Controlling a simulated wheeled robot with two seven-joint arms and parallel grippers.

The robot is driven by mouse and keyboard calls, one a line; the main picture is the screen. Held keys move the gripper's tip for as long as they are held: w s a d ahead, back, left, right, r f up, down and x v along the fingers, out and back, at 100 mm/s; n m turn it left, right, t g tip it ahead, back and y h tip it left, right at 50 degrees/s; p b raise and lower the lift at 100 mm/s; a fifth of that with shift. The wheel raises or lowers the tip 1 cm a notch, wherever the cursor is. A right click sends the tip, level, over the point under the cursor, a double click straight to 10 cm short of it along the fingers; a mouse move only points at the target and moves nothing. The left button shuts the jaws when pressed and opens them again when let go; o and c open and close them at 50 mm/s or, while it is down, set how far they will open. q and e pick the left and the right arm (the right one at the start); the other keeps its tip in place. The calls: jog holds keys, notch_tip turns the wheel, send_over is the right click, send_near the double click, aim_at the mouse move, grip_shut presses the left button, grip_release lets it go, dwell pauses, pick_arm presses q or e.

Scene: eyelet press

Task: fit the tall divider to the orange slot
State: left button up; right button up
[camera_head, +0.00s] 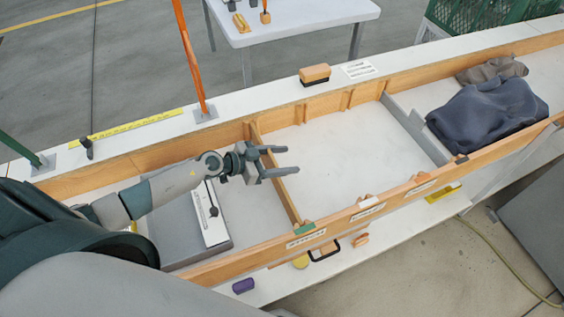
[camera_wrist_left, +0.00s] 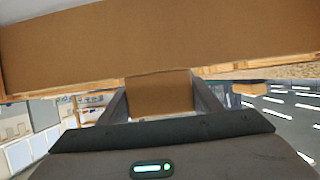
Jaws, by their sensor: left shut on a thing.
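The tall divider (camera_head: 289,200) is a brown wooden panel spanning the trough from back wall to front wall, left of the middle. Its broad brown face (camera_wrist_left: 160,40) fills the top of the left wrist view. My left gripper (camera_head: 280,160) is shut on a brown tab in the middle of the divider, between its two fingers. The divider's front end is near a green marker (camera_head: 303,230) on the front wall. I cannot tell whether its lower edge is seated. Orange-brown pieces (camera_head: 365,198) stand on the front wall; which marks the orange slot is unclear. My right gripper is out of view.
A grey divider (camera_head: 418,135) crosses the trough further right, with dark cloth (camera_head: 485,108) beyond it. A grey box with a white panel (camera_head: 208,215) lies left of the divider. A brush (camera_head: 315,74) sits on the back ledge. The middle compartment (camera_head: 345,150) is empty.

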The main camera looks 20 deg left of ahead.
pick_arm(q)
notch_tip(320, 180, up, 18)
jog(key=p, duration=0.6)
jog(key=shift+f, duration=0.25)
jog(key=shift+w+d, duration=0.15)
